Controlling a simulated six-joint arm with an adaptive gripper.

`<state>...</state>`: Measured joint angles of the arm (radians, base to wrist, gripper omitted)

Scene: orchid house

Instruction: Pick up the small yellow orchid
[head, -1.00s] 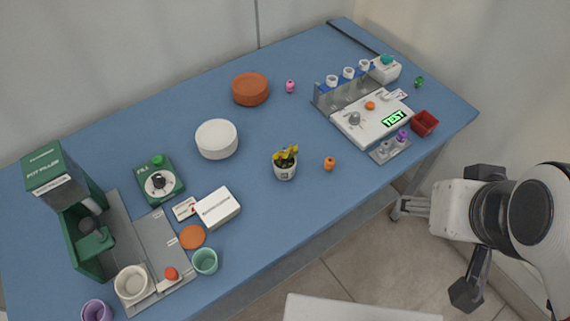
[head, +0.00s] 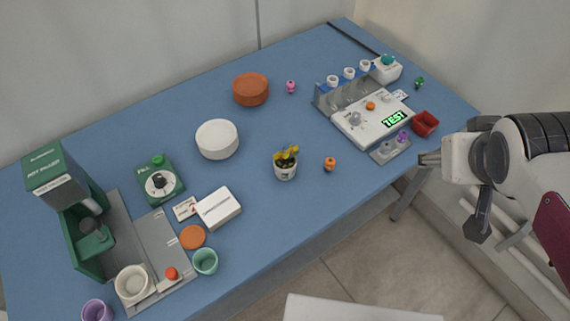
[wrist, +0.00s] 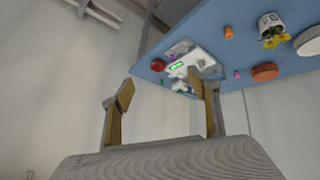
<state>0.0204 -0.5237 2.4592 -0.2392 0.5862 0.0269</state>
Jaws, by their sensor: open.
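The small yellow orchid (head: 287,153) stands in a white pot (head: 285,171) near the front middle of the blue table (head: 330,205). In the wrist view the yellow orchid (wrist: 273,41) and its white pot (wrist: 268,22) show at the upper right, beyond my fingers. My gripper (head: 430,159) is at the right, by the table's front right edge, well apart from the orchid. In the wrist view my gripper (wrist: 160,100) has its two fingers spread wide with nothing between them.
A small orange item (head: 329,164) stands just right of the pot. A white test device (head: 370,122) and a red bin (head: 425,123) lie between my gripper and the back right. A white round dish (head: 217,139) and a white box (head: 218,208) are left of the orchid.

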